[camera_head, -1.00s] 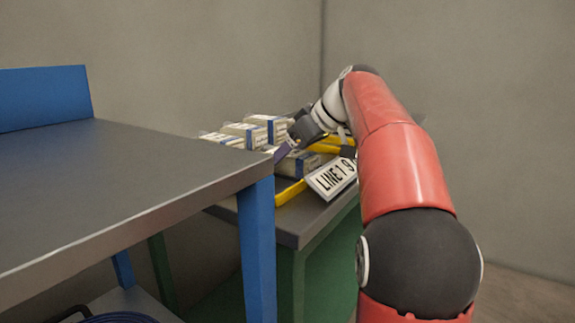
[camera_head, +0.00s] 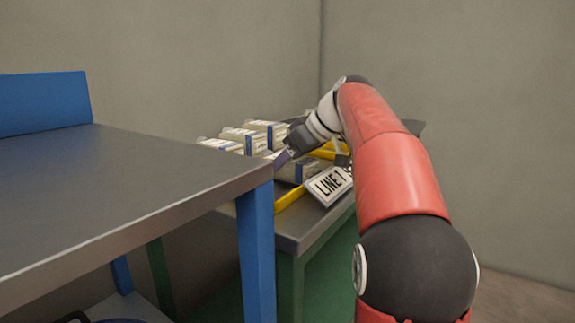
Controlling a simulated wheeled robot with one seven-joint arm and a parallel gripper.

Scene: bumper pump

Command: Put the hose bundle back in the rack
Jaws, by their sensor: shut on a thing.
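My gripper (camera_head: 289,149) is at the end of my outstretched red arm, over the front left of the far green bench. No hose bundle can be made out for certain. A sliver of a dark blue coiled thing (camera_head: 118,321) shows at the bottom edge, on the near table's lower shelf. No rack is clearly recognisable; a yellow frame (camera_head: 291,195) lies around the boxes on the bench, partly hidden by my arm.
Several white and blue boxes (camera_head: 266,130) stand on the green bench (camera_head: 293,235). A "LINE 1" sign (camera_head: 329,186) leans at its front, partly behind my arm. The near grey-topped table (camera_head: 120,190) with blue legs fills the left, its top clear. Walls close the back.

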